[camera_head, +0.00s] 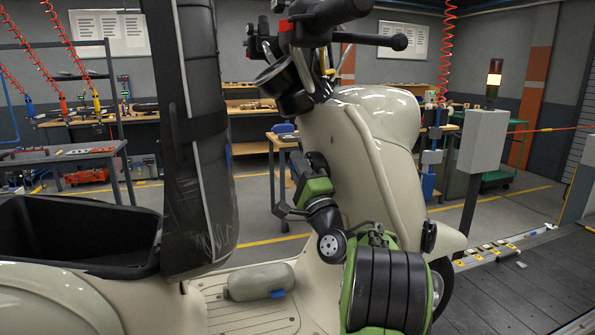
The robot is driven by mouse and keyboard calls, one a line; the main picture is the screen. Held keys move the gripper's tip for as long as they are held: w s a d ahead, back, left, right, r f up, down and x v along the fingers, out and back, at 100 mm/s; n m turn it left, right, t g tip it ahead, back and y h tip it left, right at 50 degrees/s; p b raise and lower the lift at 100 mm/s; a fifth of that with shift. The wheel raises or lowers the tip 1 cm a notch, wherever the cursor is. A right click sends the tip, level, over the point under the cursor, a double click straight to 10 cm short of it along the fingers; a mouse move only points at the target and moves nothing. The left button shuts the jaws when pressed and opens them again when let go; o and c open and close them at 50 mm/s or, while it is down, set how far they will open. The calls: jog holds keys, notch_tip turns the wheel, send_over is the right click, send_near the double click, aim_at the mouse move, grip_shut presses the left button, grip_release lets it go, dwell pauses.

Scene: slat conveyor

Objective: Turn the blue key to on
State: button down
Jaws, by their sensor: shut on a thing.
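A cream scooter (385,165) stands in front of me, its handlebar and round dark instrument housing at the top. My gripper (298,168), black with a green wrist part, is up against the inner side of the scooter's front shield, below the handlebar. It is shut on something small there. The blue key is not visible; my gripper hides that spot, so I cannot tell the key's angle.
A grey-green rounded container (258,281) with a blue tab lies on the scooter's footboard. A tall dark panel (196,140) stands left of my gripper. A black open bin (80,234) is at left. A slat conveyor (520,285) runs at right.

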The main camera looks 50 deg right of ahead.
jog(key=shift+f+t+h+b, duration=0.25)
jog(key=shift+t+b, duration=0.35)
jog(key=shift+b, duration=0.85)
jog(key=shift+t, duration=0.3)
jog(key=shift+r, duration=0.25)
jog(key=c, duration=1.1)
grip_release()
jog(key=shift+o, duration=0.2)
jog(key=shift+f, duration=0.1)
